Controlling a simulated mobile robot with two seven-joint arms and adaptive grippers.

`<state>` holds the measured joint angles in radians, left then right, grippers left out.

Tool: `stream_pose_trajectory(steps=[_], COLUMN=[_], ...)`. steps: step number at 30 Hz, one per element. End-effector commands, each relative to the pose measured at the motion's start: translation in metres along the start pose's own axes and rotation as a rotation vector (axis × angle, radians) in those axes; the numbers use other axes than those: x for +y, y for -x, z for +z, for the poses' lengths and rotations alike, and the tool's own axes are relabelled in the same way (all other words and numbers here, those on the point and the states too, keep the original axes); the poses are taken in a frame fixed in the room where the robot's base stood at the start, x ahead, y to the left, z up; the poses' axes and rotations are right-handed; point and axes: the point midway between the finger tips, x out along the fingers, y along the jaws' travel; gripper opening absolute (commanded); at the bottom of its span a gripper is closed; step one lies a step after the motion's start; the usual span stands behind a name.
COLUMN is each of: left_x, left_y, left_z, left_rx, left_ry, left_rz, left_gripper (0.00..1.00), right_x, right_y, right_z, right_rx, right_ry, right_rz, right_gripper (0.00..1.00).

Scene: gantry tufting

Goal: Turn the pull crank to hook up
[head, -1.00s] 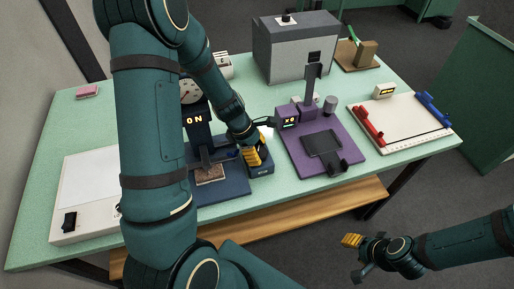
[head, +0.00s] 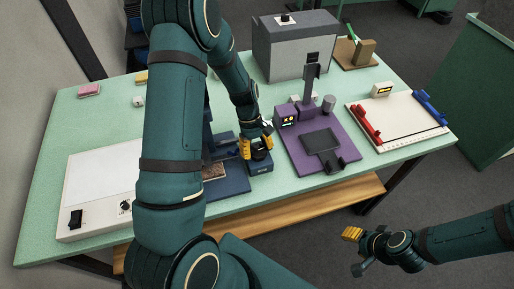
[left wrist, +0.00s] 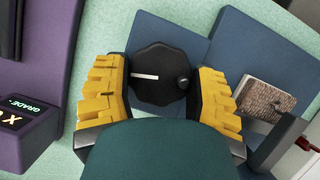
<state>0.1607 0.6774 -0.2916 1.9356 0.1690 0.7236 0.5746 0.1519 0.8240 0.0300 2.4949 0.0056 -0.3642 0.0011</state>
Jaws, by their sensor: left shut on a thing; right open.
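The pull crank (left wrist: 160,92) is a black scalloped knob with a white line pointing left and a small round handle at its right, seen in the left wrist view. It sits on a dark blue block (head: 260,167) at the right side of the blue machine base. My left gripper (head: 256,146) is over this block. In the left wrist view its yellow-padded fingers (left wrist: 165,95) are on both sides of the crank, shut on it. A brown tufted patch (left wrist: 265,97) lies on the blue base (left wrist: 255,45). My right gripper (head: 354,252) is open and empty, in front of the table.
A purple device (head: 340,137) with a dark plate stands right of the crank. A grey box (head: 295,48) is behind it. A white board (head: 395,128) with red and blue clamps lies farther right. A white panel (head: 95,185) is at left. My left arm hides much of the blue machine.

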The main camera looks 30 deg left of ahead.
Motion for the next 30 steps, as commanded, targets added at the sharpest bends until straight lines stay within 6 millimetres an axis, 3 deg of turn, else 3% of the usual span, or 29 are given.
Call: stream_pose_trajectory(steps=[12, 27, 28, 30], left_x=[-0.0002, -0.0005, -0.0005, -0.0003], left_y=[-0.0019, -0.0021, -0.0021, -0.0019], left_z=[0.001, 0.0011, 0.0011, 0.001], left_rx=[-0.004, -0.004, -0.004, -0.004], left_ry=[-0.146, -0.158, -0.158, -0.157], left_rz=[-0.064, -0.069, -0.069, -0.068], left_gripper=[0.24, 0.24, 0.72, 0.94], right_x=[-0.0003, -0.0003, -0.0003, -0.0003], right_y=[0.001, 0.001, 0.001, 0.001], right_z=[-0.0002, -0.0003, -0.0003, -0.0003], right_rx=[0.0, 0.0, 0.0, 0.0], right_ry=[0.0, 0.0, 0.0, 0.0], right_rz=[0.0, 0.0, 0.0, 0.0], right_gripper=[0.47, 0.47, 0.47, 0.47])
